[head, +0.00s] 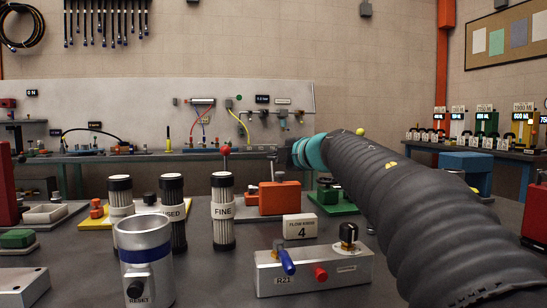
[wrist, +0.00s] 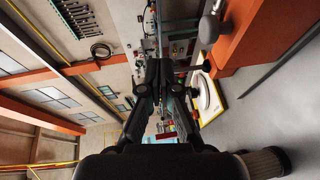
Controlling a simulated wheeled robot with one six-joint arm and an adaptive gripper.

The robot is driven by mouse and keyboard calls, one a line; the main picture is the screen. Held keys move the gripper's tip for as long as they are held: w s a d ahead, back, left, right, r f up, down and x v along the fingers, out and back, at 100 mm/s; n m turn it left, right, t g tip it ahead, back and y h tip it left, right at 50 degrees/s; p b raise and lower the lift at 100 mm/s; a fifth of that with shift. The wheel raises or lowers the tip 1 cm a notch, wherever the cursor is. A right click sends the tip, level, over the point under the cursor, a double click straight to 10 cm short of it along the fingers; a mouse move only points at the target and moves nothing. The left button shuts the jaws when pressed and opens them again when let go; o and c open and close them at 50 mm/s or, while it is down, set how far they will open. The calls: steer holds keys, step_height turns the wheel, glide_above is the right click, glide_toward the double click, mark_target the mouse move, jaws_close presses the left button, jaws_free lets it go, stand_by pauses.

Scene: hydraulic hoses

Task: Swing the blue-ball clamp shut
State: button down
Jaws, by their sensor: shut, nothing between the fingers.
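I cannot pick out a blue ball in either view. In the head view, a red ball on a thin stem (head: 226,151) shows above the "FINE" cylinder, and a yellow ball (head: 360,131) shows just over my arm. An orange block (head: 285,198) with metal parts on top stands mid-bench, left of my arm; a green-based fixture (head: 335,201) is partly behind my arm. In the wrist view, my gripper (wrist: 166,64) is shut and empty, pointing across the room. A large orange block (wrist: 275,50) with a grey round-ended part lies to its right.
A metal cup (head: 146,262) and a grey box with blue and red fittings (head: 314,270) are in front. A white piece on a yellow-edged plate (wrist: 208,98) is close right of my gripper.

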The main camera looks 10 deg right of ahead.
mark_target(272, 167)
steer(key=w+f, duration=0.1)
steer(key=w, duration=0.9)
steer(key=shift+w+f+b, duration=0.25)
steer(key=shift+f+b, duration=0.05)
steer(key=shift+b, duration=0.05)
steer(key=shift+r+p, duration=0.1)
steer(key=shift+p, duration=0.2)
